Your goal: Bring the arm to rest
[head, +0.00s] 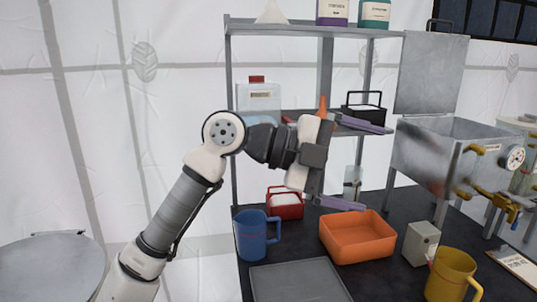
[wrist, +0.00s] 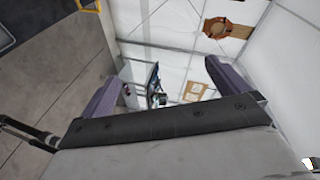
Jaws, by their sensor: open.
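My arm is raised and bent in the head view, and my gripper (head: 362,165) points to the right above the dark table. Its two purple fingers are wide apart, one above the other, with nothing between them. The upper finger is in front of the shelf, by a black caddy. The lower finger is above the orange tray. In the wrist view my gripper (wrist: 180,88) also shows both purple fingers spread and empty, with the tent wall and floor beyond.
On the table (head: 397,285) are a blue mug (head: 252,236), an orange tray (head: 357,238), a grey tray (head: 298,281), a red caddy (head: 285,206), a grey box (head: 420,243) and a yellow mug (head: 452,275). A metal shelf (head: 290,29) stands behind. A metal tank (head: 440,160) with taps is at right.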

